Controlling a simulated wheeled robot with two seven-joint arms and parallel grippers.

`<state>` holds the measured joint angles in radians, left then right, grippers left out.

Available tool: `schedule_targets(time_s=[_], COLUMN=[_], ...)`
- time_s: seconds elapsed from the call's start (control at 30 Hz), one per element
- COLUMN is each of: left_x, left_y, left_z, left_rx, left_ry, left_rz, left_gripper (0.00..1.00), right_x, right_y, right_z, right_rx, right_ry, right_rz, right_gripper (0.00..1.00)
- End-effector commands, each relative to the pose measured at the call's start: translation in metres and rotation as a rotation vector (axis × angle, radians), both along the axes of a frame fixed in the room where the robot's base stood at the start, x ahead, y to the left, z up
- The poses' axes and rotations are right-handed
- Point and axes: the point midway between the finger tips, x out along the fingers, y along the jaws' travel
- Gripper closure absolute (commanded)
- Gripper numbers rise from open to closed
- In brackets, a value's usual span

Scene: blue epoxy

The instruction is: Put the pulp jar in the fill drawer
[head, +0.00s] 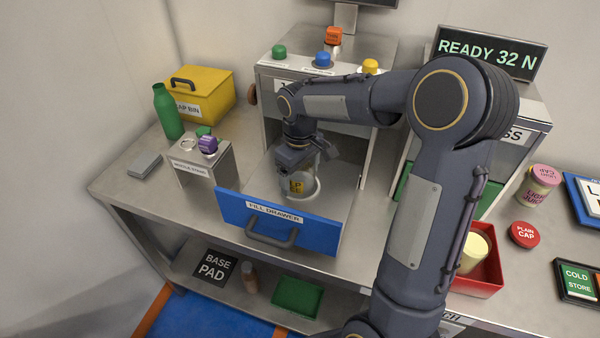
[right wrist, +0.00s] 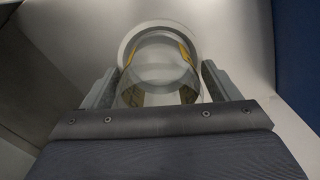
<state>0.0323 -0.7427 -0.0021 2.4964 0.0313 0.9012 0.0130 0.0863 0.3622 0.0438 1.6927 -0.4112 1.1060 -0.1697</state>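The pulp jar (head: 297,186) is clear with a yellow label. It stands upright inside the open blue-fronted fill drawer (head: 240,214), at a pale ring on the drawer floor. My right gripper (head: 298,172) reaches down into the drawer over the jar. In the right wrist view, the jar (right wrist: 160,80) is between the two grey fingers (right wrist: 160,88), with narrow gaps at its sides, so the fingers look open around it. The gripper's body hides the near part of the jar. My left gripper is not in view.
Left of the drawer are a small stand (head: 203,172), a green bottle (head: 167,112) and a yellow bin (head: 208,92).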

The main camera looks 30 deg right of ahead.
Motion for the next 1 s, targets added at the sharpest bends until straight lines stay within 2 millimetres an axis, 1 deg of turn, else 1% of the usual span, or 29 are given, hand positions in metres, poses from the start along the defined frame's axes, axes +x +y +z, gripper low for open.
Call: schedule_targets(time_s=[0.23, 0.3, 0.37, 0.47, 0.6, 0.8, 0.9, 1.0], left_x=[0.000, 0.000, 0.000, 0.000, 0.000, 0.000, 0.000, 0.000], left_y=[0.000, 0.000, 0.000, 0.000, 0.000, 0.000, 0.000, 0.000], left_z=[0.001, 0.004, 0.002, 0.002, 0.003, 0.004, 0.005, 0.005], left_rx=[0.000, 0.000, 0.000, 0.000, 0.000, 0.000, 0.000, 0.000], left_ry=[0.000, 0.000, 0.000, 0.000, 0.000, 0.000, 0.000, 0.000], left_rz=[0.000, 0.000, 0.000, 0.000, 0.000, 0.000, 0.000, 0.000], left_gripper=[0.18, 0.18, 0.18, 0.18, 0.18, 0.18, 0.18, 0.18], right_x=[0.000, 0.000, 0.001, 0.001, 0.001, 0.001, 0.001, 0.000], right_y=[0.000, 0.000, 0.000, 0.000, 0.000, 0.000, 0.000, 0.000], right_z=[0.002, 0.006, 0.011, 0.028, 0.059, 0.099, 0.112, 0.120], right_rx=[0.000, 0.000, 0.000, 0.000, 0.000, 0.001, 0.000, 0.001], right_ry=[0.000, -0.001, -0.003, -0.005, -0.007, -0.005, -0.003, -0.002], right_rz=[0.000, 0.000, 0.000, -0.001, 0.000, 0.001, 0.000, 0.000], right_gripper=[0.18, 0.18, 0.18, 0.18, 0.18, 0.18, 0.18, 0.18])
